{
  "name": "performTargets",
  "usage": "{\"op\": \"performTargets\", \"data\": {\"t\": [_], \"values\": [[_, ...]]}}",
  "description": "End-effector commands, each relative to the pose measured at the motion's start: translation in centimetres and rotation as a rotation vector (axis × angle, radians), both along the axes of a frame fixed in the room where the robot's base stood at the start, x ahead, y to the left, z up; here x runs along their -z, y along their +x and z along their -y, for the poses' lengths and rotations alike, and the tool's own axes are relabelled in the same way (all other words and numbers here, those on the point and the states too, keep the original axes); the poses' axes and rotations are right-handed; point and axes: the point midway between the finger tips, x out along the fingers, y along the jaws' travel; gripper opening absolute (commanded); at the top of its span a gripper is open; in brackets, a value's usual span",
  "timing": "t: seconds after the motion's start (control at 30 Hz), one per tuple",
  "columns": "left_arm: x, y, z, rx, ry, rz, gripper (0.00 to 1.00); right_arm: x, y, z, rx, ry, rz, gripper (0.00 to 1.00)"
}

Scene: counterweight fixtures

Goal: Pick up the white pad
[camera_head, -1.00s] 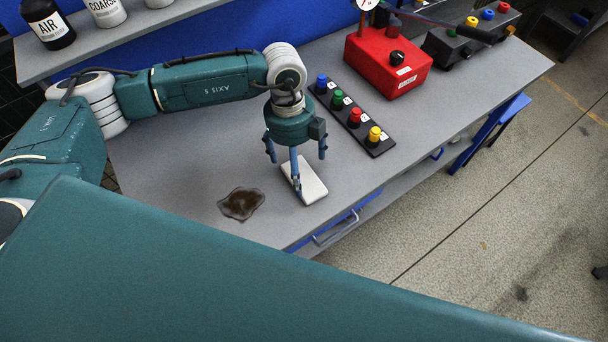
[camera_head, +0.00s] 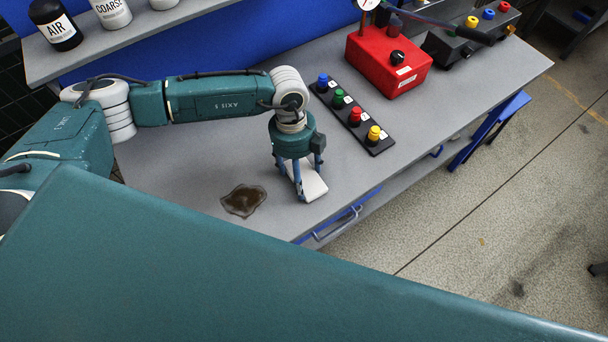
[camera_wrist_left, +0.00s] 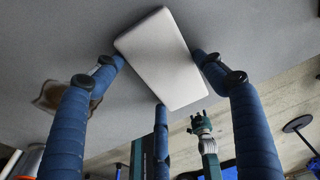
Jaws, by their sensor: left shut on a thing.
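The white pad (camera_head: 315,187) is a flat, rounded rectangular block on the grey bench, near its front edge. My left gripper (camera_head: 304,182) points down over it with its blue fingers closed in on its sides, hiding part of it. In the left wrist view the pad (camera_wrist_left: 165,58) lies between the fingers of the left gripper (camera_wrist_left: 160,75), with fingers at its left, right and lower edges. I see no clear gap under the pad. A small teal hand-like part, seemingly my right gripper (camera_wrist_left: 200,122), shows far off in the wrist view; its fingers are too small to judge.
A brown stain (camera_head: 243,200) lies left of the pad. A black strip with coloured buttons (camera_head: 353,115) and a red box (camera_head: 388,66) stand to the right and behind. Bottles (camera_head: 54,25) stand on a shelf at the upper left. A blue drawer (camera_head: 340,216) is below the front edge.

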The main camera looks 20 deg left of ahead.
Motion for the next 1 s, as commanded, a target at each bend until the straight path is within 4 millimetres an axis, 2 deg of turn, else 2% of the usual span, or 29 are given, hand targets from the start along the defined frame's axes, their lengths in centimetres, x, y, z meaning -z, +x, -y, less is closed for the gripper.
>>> {"op": "performTargets", "data": {"t": [0.27, 0.43, 0.57, 0.8, 1.0], "values": [[-0.7, 0.1, 0.0, 0.0, 0.0, 0.001, 0.53, 0.3, 0.1, 0.1, 0.001, -0.001, 0.001, 0.4], [-2.9, 0.1, 0.0, 0.001, -0.001, 0.005, 0.53, 1.0, 0.1, 0.1, 0.001, 0.0, 0.002, 0.4], [-6.0, 0.2, 0.0, 0.002, 0.0, 0.008, 0.53, 2.1, 0.2, 0.1, 0.001, 0.0, 0.003, 0.4], [-13.1, 0.2, 0.0, 0.001, -0.001, 0.009, 0.53, 4.1, 0.3, 0.1, 0.001, 0.0, 0.005, 0.4], [-17.5, 0.1, 0.0, 0.001, 0.002, 0.006, 0.53, 5.0, 0.3, 0.0, 0.001, 0.0, 0.005, 0.4]]}}
